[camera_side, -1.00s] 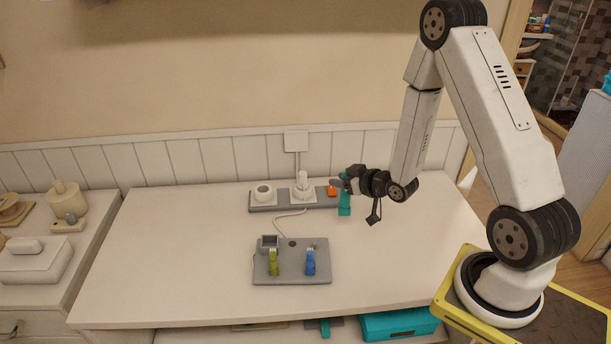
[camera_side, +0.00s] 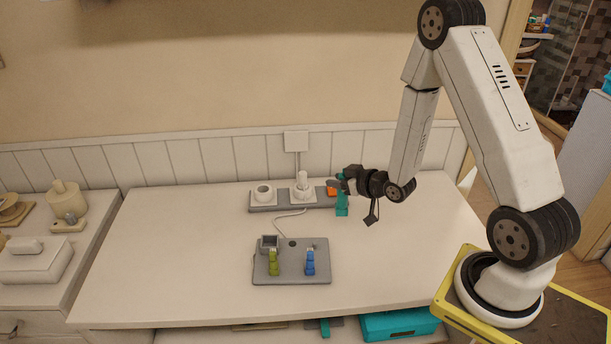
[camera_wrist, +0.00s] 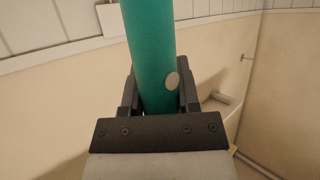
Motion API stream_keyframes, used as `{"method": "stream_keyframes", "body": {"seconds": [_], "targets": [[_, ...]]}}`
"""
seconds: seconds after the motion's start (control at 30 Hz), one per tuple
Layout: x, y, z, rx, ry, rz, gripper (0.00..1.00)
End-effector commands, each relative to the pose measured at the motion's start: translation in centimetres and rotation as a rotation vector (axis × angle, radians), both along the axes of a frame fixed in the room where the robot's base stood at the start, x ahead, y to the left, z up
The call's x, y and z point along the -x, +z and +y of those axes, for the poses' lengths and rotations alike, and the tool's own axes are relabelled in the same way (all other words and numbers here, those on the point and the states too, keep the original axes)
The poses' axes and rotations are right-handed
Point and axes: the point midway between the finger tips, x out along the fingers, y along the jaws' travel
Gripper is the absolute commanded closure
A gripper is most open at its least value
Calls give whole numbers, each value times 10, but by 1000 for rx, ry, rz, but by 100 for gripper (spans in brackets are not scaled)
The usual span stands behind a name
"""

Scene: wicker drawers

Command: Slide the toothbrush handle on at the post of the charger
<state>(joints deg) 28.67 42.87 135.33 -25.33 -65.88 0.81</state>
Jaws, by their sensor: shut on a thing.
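The teal toothbrush handle (camera_side: 342,207) is upright in my gripper (camera_side: 343,184), right of the charger. In the wrist view the handle (camera_wrist: 150,50) rises between the two dark fingers of my gripper (camera_wrist: 158,95), with a pale round button on its side. The fingers are shut on it. The charger (camera_side: 303,195) is a white base with a short white post (camera_side: 302,177) standing up, on a grey strip near the wall. The handle is apart from the post. Its lower end is visible in the side view, but its exact height above the table cannot be told.
A white ring-shaped holder (camera_side: 263,192) is left of the charger on the grey strip (camera_side: 282,206). An orange piece (camera_side: 331,191) lies between charger and handle. A grey tray (camera_side: 292,277) in front holds a green (camera_side: 273,263) and a blue brush head (camera_side: 310,263). Free table lies around.

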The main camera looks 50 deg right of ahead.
Motion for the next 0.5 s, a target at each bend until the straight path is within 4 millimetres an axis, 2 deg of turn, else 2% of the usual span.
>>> {"method": "stream_keyframes", "body": {"seconds": [0.4, 0.5], "targets": [[-20, 7, 68, 0, 133, -1, 100], [-22, 9, 79, 0, 154, -1, 100]]}}
